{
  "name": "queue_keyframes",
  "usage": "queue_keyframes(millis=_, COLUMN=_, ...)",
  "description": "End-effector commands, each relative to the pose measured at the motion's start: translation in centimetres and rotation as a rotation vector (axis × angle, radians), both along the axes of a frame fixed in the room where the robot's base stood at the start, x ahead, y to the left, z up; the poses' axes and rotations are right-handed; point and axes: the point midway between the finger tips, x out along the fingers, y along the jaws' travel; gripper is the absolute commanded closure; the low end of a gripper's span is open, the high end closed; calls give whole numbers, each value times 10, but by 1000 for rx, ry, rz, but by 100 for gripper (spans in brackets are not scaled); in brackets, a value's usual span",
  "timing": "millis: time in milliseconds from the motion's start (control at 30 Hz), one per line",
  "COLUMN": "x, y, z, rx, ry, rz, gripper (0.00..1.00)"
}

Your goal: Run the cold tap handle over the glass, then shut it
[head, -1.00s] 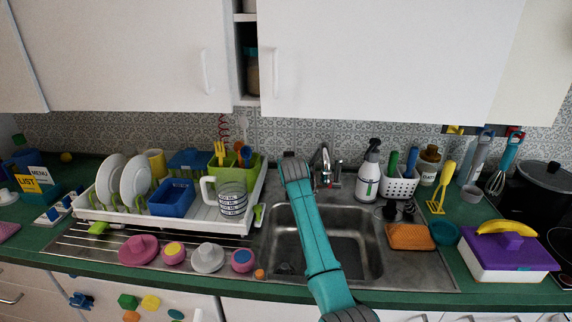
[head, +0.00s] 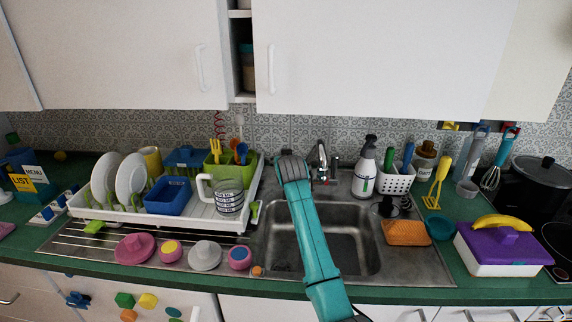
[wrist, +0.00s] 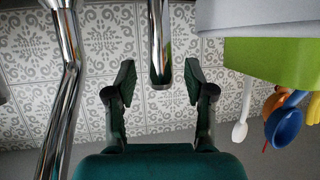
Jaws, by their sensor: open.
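The chrome tap (head: 321,158) stands behind the sink in the head view. Its curved pipe (wrist: 67,85) runs down the left of the wrist view. A chrome lever with a rounded end (wrist: 160,65), which looks like a tap handle, reaches between the fingers of my gripper (wrist: 158,82). The fingers are open, one on each side of it, with gaps showing. In the head view my gripper is hidden behind the end of my teal arm, left of the tap. I cannot make out a glass under the spout; the arm covers part of the sink.
The sink (head: 345,235) lies below my arm. A dish rack (head: 110,210) with plates and a measuring jug (head: 229,197) stands left. A green utensil holder (wrist: 265,60) is close on the right in the wrist view. A spray bottle (head: 365,172) stands right of the tap.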

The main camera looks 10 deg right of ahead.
Motion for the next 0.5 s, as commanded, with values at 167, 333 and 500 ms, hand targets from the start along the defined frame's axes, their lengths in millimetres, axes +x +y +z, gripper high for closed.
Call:
queue_keyframes(millis=167, x=-26, y=3, z=10, rx=0, ry=-2, rz=1, gripper=46)
queue_keyframes(millis=333, x=-50, y=6, z=20, rx=0, ry=-2, rz=1, gripper=46)
queue_keyframes(millis=500, x=-70, y=8, z=28, rx=-1, ry=-1, rz=0, gripper=46)
